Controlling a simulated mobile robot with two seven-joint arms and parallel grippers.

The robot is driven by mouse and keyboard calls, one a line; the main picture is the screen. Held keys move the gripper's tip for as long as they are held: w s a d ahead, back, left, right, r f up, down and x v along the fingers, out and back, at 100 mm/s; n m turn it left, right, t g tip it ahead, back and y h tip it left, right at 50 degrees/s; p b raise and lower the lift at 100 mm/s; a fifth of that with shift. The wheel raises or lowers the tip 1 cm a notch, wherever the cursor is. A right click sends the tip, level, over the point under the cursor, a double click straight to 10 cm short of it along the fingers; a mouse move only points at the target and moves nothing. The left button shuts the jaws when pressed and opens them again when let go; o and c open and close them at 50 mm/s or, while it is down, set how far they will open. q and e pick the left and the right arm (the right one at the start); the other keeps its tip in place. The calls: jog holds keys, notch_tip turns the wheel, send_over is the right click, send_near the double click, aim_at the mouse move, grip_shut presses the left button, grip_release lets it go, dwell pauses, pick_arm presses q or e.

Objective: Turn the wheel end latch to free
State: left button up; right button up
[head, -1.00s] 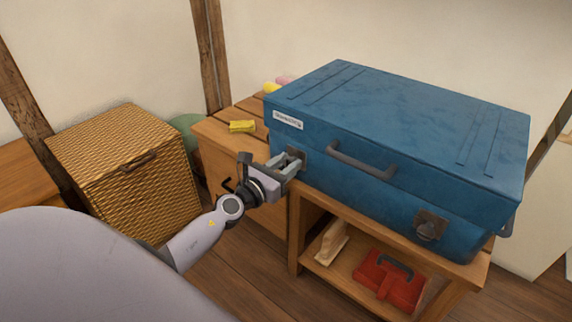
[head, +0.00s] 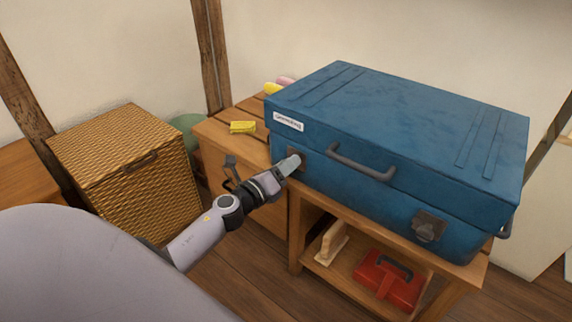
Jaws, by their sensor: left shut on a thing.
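A blue case (head: 400,120) lies on a wooden bench, its front facing me. It has a dark handle (head: 361,163) at the middle of the front and a latch near each end. The right latch (head: 429,226) is fully in view. The left latch (head: 297,155), near the white label, is partly hidden by my left gripper (head: 289,166). My left gripper is shut on the left latch, its fingers up against the case front and turned edge-on to me. I cannot tell which latch is the wheel end one. My right gripper is not in view.
The bench (head: 215,132) holds a yellow sponge (head: 242,127) left of the case. A red box (head: 388,280) and a wooden piece (head: 333,243) sit on its lower shelf. A wicker hamper (head: 120,165) stands at the left. Floor shows in front of the bench.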

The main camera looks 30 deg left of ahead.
pick_arm(q)
jog(key=n+p, duration=0.2)
jog(key=n, duration=0.7)
jog(key=shift+f+p, duration=0.1)
jog(key=shift+p, duration=0.25)
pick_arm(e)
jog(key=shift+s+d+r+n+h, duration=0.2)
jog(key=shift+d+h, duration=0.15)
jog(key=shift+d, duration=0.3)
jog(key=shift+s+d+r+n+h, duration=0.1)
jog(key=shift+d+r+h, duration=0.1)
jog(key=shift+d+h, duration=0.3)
pick_arm(q)
jog(key=shift+n, duration=0.4)
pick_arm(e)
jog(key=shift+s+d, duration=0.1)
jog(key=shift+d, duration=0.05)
pick_arm(q)
jog(key=o, duration=1)
jog(key=shift+s, duration=0.15)
jog(key=shift+s+a+p, duration=0.2)
jog(key=shift+s+p, duration=0.2)
jog(key=shift+s, duration=1.35)
jog(key=shift+s+a+p, duration=0.15)
jog(key=shift+s+p, duration=0.25)
jog(key=shift+s, duration=1.3)
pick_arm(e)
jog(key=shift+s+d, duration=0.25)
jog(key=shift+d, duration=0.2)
